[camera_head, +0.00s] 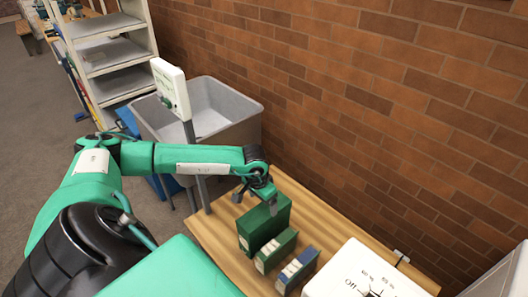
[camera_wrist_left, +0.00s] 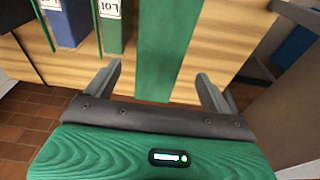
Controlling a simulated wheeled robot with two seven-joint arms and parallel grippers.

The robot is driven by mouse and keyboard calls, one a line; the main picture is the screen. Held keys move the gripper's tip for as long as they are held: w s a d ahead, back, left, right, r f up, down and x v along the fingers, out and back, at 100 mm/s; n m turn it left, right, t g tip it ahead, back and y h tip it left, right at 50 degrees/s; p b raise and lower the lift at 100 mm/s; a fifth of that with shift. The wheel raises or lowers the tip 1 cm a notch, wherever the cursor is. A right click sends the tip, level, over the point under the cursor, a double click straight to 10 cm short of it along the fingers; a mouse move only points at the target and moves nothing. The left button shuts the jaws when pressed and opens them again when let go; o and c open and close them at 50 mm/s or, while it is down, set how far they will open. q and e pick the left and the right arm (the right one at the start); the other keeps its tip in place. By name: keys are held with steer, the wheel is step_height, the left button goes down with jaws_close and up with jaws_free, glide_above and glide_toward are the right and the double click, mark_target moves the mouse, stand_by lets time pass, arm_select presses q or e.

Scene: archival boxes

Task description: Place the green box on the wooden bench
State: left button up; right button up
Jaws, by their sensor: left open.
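A large dark green box (camera_head: 262,228) stands on a wooden tabletop (camera_head: 214,240) in the head view. A smaller green box (camera_head: 276,251) with a white label stands in front of it. My left gripper (camera_head: 257,197) is just above the large box's upper left part. In the left wrist view my left gripper (camera_wrist_left: 160,72) is open, with its fingers on either side of the large green box (camera_wrist_left: 166,40); I cannot tell whether they touch it. The smaller green box (camera_wrist_left: 116,30) is beside the left finger. A low wooden bench (camera_head: 27,36) shows at the far left. My right gripper is not seen.
A blue box (camera_head: 297,268) stands beside the smaller green one. A white box-like device (camera_head: 362,274) is at the table's right. A grey bin (camera_head: 211,108), a post with a white panel (camera_head: 170,88) and a shelf rack (camera_head: 106,57) stand behind, along a brick wall.

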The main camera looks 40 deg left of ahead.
arm_select(q)
steer(key=shift+s+r, duration=0.2)
steer(key=shift+r, duration=1.45)
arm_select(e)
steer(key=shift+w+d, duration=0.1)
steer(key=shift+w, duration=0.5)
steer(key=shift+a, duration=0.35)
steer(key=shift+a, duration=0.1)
